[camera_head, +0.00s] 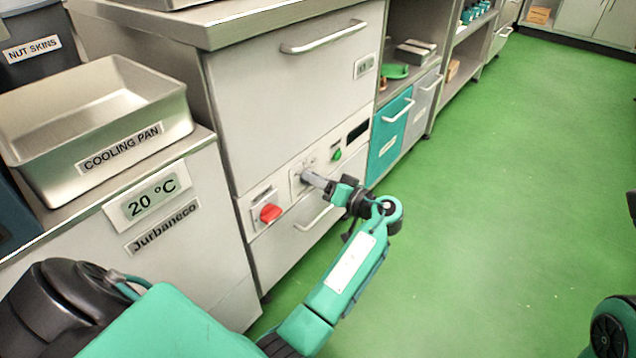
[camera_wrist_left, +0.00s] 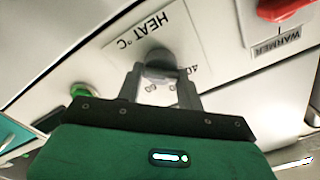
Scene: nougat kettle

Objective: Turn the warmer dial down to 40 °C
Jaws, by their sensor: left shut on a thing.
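The warmer dial (camera_wrist_left: 160,64) is a dark grey round knob on a white plate marked HEAT °C (camera_wrist_left: 150,32), on the cabinet's front panel. In the left wrist view the plate appears upside down, with a 40 and other marks partly hidden around the dial. My left gripper (camera_wrist_left: 160,84) is shut on the dial, a finger on each side of it. In the head view my left gripper (camera_head: 308,178) reaches the panel from the right and hides most of the dial. The dial's pointer cannot be made out.
A red switch (camera_head: 270,213) labelled WARMER in the wrist view sits left of the dial. A green button (camera_head: 337,154) and a dark display (camera_head: 358,131) lie to its right. A cooling pan (camera_head: 100,120) stands left. The green floor is clear.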

